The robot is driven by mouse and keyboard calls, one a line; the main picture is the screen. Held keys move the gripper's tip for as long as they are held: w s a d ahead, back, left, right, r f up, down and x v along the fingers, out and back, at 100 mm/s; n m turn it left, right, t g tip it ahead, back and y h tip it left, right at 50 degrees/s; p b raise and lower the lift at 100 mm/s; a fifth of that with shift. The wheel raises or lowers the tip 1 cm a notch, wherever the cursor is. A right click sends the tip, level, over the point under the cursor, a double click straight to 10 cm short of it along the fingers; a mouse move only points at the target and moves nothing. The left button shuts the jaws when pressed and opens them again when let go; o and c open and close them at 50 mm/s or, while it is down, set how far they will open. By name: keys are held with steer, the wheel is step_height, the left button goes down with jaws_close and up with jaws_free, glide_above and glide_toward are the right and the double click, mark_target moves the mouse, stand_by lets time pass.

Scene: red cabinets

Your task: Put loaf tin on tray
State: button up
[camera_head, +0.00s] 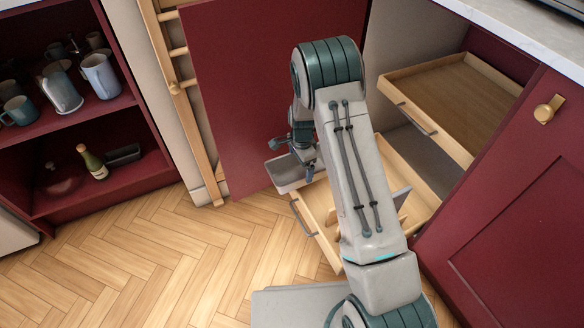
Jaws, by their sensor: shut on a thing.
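A grey loaf tin (284,175) hangs in my gripper (306,168), just left of my arm and in front of the open red cabinet door. My gripper is shut on the tin's right part; the fingertips are small and partly hidden by my arm. The tin appears to be above or beside the left front edge of the lower pull-out wooden tray (314,218); I cannot tell its exact height. An upper pull-out wooden tray (442,92) is extended and its visible floor is empty. My arm covers much of the lower tray.
Upright dividers (401,198) stand in the lower tray. The open red door (245,85) stands behind my gripper, and another red door (520,200) is at right. Left shelves hold jugs (101,76), a bottle (92,162) and a dark tin-like container (123,155). The wooden floor (150,265) is clear.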

steer(key=w+d+f+b, duration=0.1)
steer(key=w+d, duration=0.1)
steer(key=d, duration=0.4)
steer(key=w+d+f+b, duration=0.1)
steer(key=w+d+b, duration=0.15)
steer(key=d, duration=0.25)
step_height(320, 180, down, 6)
steer(key=b, duration=0.2)
steer(key=shift+a+r+b, duration=0.1)
steer(key=shift+b, duration=0.2)
steer(key=shift+f+b, duration=0.7)
steer(key=shift+f, duration=0.55)
steer(key=shift+f, duration=0.4)
steer(key=o, duration=0.7)
steer(key=shift+o, duration=0.2)
step_height(320, 180, up, 14)
steer(key=p, duration=0.5)
steer(key=shift+p, duration=0.3)
